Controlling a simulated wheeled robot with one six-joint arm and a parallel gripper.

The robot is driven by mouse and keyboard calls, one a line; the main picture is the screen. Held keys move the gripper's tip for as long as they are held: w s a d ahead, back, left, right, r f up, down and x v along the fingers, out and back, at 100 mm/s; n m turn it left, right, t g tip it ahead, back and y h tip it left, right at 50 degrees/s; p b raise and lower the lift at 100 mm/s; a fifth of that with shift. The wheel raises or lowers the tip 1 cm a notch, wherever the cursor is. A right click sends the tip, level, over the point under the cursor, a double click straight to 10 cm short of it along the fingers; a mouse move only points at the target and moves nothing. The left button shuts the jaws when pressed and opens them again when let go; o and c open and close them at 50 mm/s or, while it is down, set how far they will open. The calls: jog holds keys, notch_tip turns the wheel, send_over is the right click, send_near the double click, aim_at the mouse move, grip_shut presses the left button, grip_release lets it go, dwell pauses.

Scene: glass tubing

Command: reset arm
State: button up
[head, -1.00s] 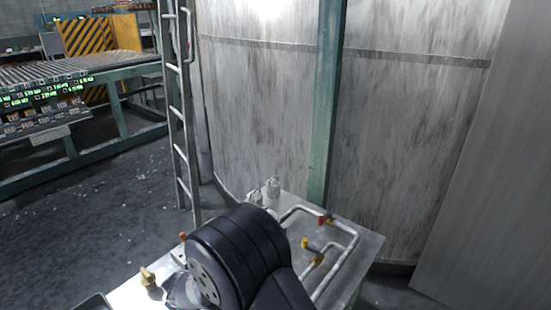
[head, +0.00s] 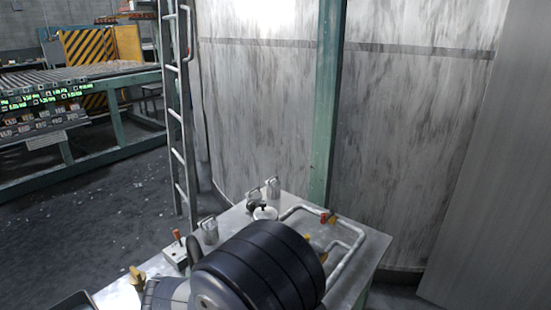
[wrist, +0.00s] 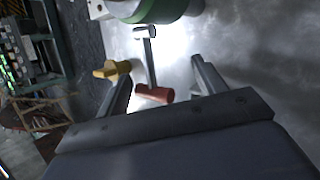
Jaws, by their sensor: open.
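My gripper (wrist: 160,70) shows in the wrist view with its two fingers spread apart and nothing held between them. A lever with a red grip (wrist: 154,94) lies in view between the fingers, apparently beyond them. A yellow handle (wrist: 112,70) is beside the left finger. In the head view my dark arm joint covers the front of the metal table (head: 365,248), and my gripper cannot be made out there.
On the table are bent pipes (head: 352,255) with red and yellow parts, a red-lever box (head: 175,256), metal canisters (head: 210,231) and a yellow valve (head: 137,277). A ladder (head: 180,120) and large tank (head: 260,110) stand behind. Open floor lies left.

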jog(key=shift+f+t+b, duration=0.2)
jog(key=shift+t+b, duration=0.3)
jog(key=shift+b, duration=0.6)
jog(key=shift+d+r+h, duration=0.1)
jog(key=shift+d+h, duration=0.05)
jog(key=shift+h, duration=0.15)
